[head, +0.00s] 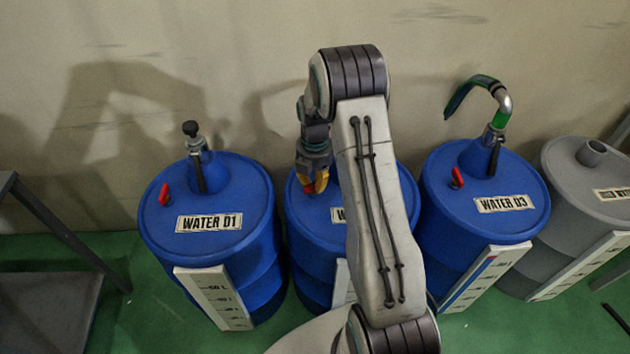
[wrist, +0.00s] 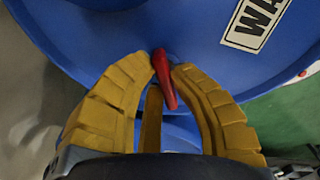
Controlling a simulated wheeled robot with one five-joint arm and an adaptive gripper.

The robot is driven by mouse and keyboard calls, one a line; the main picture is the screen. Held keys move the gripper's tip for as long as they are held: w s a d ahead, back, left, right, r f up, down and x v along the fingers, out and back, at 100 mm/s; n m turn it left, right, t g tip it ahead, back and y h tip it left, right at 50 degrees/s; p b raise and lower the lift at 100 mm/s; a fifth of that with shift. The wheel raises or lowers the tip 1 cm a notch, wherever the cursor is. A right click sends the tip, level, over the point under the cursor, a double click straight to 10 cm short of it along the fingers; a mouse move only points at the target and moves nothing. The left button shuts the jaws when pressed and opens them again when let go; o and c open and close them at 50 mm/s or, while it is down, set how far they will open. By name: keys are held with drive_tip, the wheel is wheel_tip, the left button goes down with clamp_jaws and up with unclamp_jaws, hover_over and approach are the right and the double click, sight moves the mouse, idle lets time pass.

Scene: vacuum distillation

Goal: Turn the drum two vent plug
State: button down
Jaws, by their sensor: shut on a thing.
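The drum two vent plug (wrist: 165,78) is a red lever on the top of the middle blue drum. In the wrist view it lies between the yellow fingertips of my gripper (wrist: 163,66), which are closed around it. In the head view my gripper (head: 314,186) points down at the left part of the middle drum's top, with a bit of red at its tips. The middle drum (head: 312,262) is partly hidden behind my arm, and its label is mostly covered. The wrist view shows the drum's blue top (wrist: 200,30) and part of the label (wrist: 257,22).
Blue drum WATER D1 (head: 255,205) stands to the left, with a red plug (head: 164,194). Blue drum WATER D3 (head: 440,215) stands to the right, with a red plug (head: 457,178) and a hose. A grey drum (head: 570,185) is at far right. The wall is close behind.

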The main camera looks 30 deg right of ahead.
drive_tip(key=shift+f, duration=0.1)
idle(0.4)
drive_tip(key=c, duration=1.1)
unclamp_jaws()
drive_tip(key=shift+r, duration=6.05)
